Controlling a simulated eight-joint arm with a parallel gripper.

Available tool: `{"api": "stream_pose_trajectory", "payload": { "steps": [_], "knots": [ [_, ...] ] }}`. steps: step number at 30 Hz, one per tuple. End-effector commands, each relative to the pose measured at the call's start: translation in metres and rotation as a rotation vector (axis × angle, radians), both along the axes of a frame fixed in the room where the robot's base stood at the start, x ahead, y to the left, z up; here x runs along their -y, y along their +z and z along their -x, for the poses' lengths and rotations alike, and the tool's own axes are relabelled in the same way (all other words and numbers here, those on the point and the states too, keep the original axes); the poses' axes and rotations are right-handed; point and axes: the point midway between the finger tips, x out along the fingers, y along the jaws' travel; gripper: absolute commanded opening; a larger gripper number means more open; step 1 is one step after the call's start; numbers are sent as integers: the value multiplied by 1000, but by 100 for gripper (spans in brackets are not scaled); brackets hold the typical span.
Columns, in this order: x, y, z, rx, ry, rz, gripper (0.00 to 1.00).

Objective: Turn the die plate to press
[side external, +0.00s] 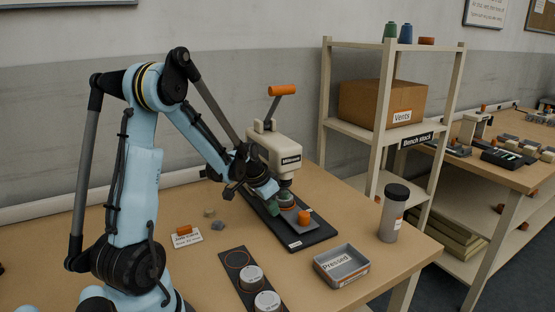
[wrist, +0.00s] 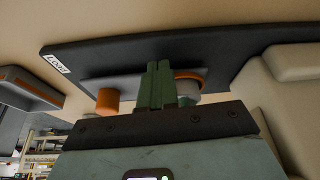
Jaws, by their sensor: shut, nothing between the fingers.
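The hand press (side external: 275,150) is cream with an orange-gripped lever (side external: 283,90), and stands on a black base (side external: 318,236). The die plate (side external: 289,214) is grey, low under the press head, with an upright orange knob (side external: 304,217) near its front edge. The knob shows left of my fingers in the wrist view (wrist: 108,101). A grey round part with an orange rim (wrist: 188,76) is behind and right of the fingers. My gripper (side external: 276,208) is shut and empty, beside the die plate; its green fingertips (wrist: 159,68) overlap the plate in view, and I cannot tell whether they touch it.
A "Pressed" tray (side external: 342,266) stands right of the base. A black strip (side external: 238,262) with round pots lies in front. A job card (side external: 186,236) with an orange piece and small grey lumps are at left. A dark-lidded canister (side external: 394,213) stands near the right edge.

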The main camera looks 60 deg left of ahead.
Motion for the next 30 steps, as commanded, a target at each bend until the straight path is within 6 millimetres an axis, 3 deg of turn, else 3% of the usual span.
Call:
{"api": "stream_pose_trajectory", "payload": {
  "steps": [8, 16, 30],
  "knots": [
    [0, 0, 4, 0, 1, 0, 0],
    [0, 2, 45, -1, 5, 1, 0],
    [0, 64, 66, 0, 2, 1, 0]
  ]
}}
